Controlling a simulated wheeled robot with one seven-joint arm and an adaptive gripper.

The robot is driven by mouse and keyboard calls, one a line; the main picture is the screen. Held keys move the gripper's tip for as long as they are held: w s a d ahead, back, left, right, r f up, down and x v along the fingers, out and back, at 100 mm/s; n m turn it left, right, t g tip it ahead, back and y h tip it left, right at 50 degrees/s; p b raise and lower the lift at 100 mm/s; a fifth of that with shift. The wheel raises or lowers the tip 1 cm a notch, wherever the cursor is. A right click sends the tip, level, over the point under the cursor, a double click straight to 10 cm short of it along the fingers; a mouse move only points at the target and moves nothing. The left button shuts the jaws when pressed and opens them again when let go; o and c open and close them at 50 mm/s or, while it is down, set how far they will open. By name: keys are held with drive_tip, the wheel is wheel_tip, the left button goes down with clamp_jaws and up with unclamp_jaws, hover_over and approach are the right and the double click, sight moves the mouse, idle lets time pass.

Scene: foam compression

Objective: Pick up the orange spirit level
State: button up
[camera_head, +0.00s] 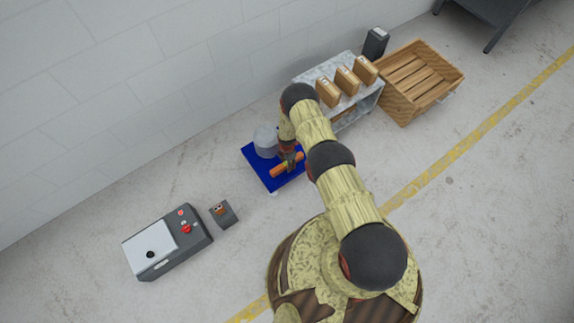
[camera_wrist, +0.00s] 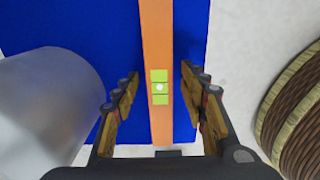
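The orange spirit level (camera_wrist: 155,45) lies along the middle of the wrist view, with a yellow-green vial patch on it. In the head view the orange spirit level (camera_head: 281,169) rests over a blue platform (camera_head: 257,172). My gripper (camera_wrist: 158,85) is open, with one finger on each side of the level and a visible gap on both sides. In the head view my gripper (camera_head: 290,156) is at the level, and my arm partly covers it. The blue surface (camera_wrist: 80,25) shows beneath in the wrist view.
A grey cylinder (camera_head: 265,141) stands on the blue platform close to the level; it also shows at left in the wrist view (camera_wrist: 45,105). A grey shelf (camera_head: 352,105) with brown boxes (camera_head: 347,80), a wooden crate (camera_head: 422,82) and a control box (camera_head: 168,243) stand around.

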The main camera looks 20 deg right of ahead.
drive_tip(key=shift+c, duration=1.3)
drive_tip(key=c, duration=0.7)
drive_tip(key=shift+r, duration=0.1)
clamp_jaws()
